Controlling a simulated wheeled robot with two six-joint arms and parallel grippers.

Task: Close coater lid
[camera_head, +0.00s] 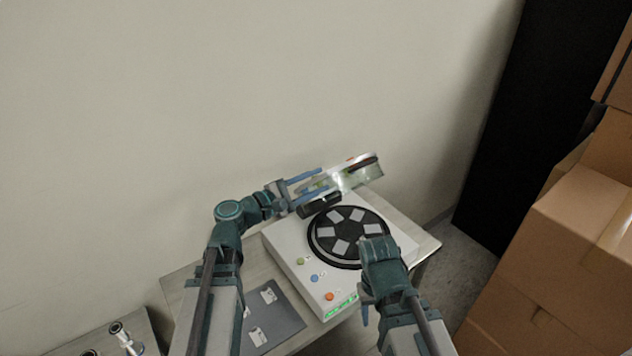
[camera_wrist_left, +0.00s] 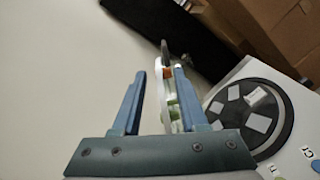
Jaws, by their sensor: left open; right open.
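The coater (camera_head: 290,262) is a white box with colored buttons and a black round plate (camera_head: 322,246) carrying several grey squares. Its clear lid (camera_head: 362,179) stands raised at the back, with an orange spot and a dark bar on its upper edge. My left gripper (camera_head: 321,179) is open at the lid's left side. In the left wrist view (camera_wrist_left: 159,74) the lid (camera_wrist_left: 165,58) shows nearly edge-on, between the blue fingers and closer to the right one. Contact cannot be told. My right gripper (camera_head: 366,312) is open low at the coater's front right, partly hidden by its own arm.
A dark grey mat (camera_head: 282,322) with small pale pieces lies on the table (camera_head: 184,284) left of the coater. A smaller stand with metal parts (camera_head: 122,336) is at lower left. Cardboard boxes (camera_head: 572,262) and a black panel (camera_head: 540,110) stand at right. The wall is close behind.

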